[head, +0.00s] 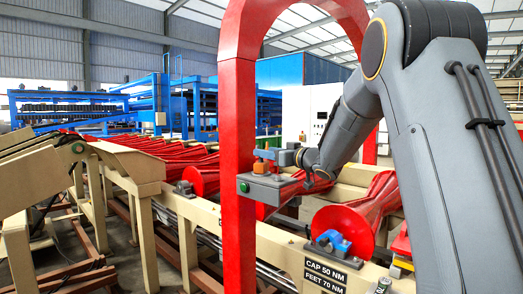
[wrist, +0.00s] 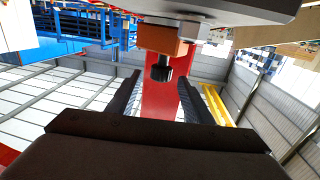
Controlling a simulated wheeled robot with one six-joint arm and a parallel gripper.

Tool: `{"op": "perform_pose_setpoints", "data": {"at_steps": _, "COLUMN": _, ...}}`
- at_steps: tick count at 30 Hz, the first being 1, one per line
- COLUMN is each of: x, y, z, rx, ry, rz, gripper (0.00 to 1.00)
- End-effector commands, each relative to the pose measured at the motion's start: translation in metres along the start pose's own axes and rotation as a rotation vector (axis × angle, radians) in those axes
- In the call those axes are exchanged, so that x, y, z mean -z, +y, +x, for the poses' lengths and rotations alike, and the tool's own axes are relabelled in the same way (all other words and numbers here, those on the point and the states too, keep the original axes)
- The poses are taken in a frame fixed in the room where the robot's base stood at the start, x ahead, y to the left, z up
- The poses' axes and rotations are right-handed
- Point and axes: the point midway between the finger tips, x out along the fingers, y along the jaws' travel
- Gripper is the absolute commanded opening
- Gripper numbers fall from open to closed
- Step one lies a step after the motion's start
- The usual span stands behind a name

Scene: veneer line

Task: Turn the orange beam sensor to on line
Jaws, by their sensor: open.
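The orange beam sensor (head: 262,168) sits on top of a grey box (head: 265,188) beside the red arch's post. In the wrist view the orange sensor (wrist: 165,42) is at the top centre, with a short dark cylinder (wrist: 162,68) projecting from it toward me. My gripper (wrist: 159,80) is open, its two dark fingers on either side of the cylinder's line in the picture. I cannot tell whether either finger touches it. In the head view my gripper (head: 279,157) is small and at the sensor's upper right. Any line mark on the sensor is too small to read.
The red arch (head: 238,120) stands close to the box and the arm. Below are the cream conveyor frame (head: 275,245), red rollers (head: 345,230) and a blue bearing housing (head: 330,242). A sign (head: 325,275) reads "CAP 50 NM, FEET 70 NM".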

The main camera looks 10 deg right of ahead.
Motion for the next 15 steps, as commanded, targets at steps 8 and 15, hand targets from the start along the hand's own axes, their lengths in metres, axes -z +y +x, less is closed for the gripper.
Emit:
{"op": "perform_pose_setpoints", "data": {"at_steps": 8, "x": 0.001, "y": 0.0, "z": 0.033, "rx": -0.001, "ry": 0.0, "rz": 0.0, "gripper": 0.46}}
{"op": "perform_pose_setpoints", "data": {"at_steps": 15, "x": 0.0, "y": 0.002, "z": 0.038, "rx": -0.003, "ry": 0.0, "rz": 0.0, "gripper": 0.46}}
